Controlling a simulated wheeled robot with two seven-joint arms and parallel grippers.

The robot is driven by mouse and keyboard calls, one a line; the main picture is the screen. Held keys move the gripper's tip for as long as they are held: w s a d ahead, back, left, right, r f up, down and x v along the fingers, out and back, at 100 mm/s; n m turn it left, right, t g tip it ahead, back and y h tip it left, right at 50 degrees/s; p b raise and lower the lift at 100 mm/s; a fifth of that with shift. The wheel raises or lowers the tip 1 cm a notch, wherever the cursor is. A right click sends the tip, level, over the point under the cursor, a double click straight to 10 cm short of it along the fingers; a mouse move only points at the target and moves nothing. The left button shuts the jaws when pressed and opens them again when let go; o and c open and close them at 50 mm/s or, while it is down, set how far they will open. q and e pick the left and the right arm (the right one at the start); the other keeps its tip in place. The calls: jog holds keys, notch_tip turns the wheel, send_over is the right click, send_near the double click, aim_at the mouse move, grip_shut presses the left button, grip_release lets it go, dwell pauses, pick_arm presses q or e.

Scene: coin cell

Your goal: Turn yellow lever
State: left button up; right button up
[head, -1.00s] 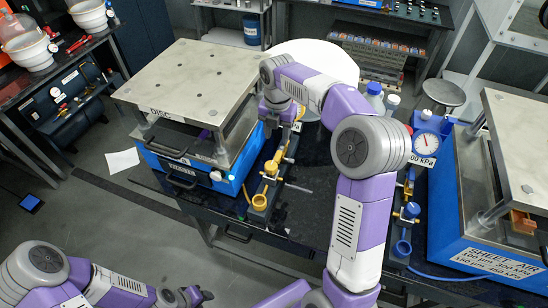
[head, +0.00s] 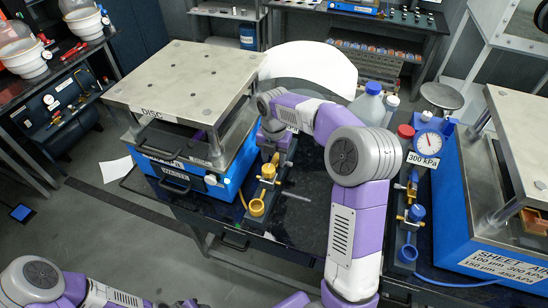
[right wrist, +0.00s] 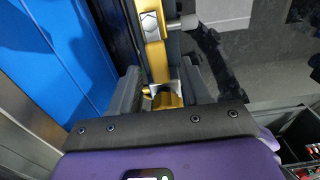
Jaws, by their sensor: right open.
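A yellow lever (right wrist: 155,62) with a metal plate runs down the middle of the right wrist view, beside a blue panel. Its near end (right wrist: 168,98) lies between the two dark fingers of my right gripper (right wrist: 166,92). The fingers are apart; I cannot tell whether either touches it. In the head view my right gripper (head: 271,137) is low over the far end of the valve assembly, hiding that part. A yellow knob (head: 268,171) and a yellow cup (head: 257,207) show on the near end. My left arm is at the lower left, its gripper cut off by the bottom edge.
A blue DISC press (head: 216,172) with a metal top plate stands left of the valve. A pressure gauge (head: 428,140) marked 300 kPa, bottles (head: 368,103) and the blue SHEET AIR unit (head: 450,205) stand to the right.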

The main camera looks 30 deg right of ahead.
jog(key=shift+c, duration=0.5)
grip_shut()
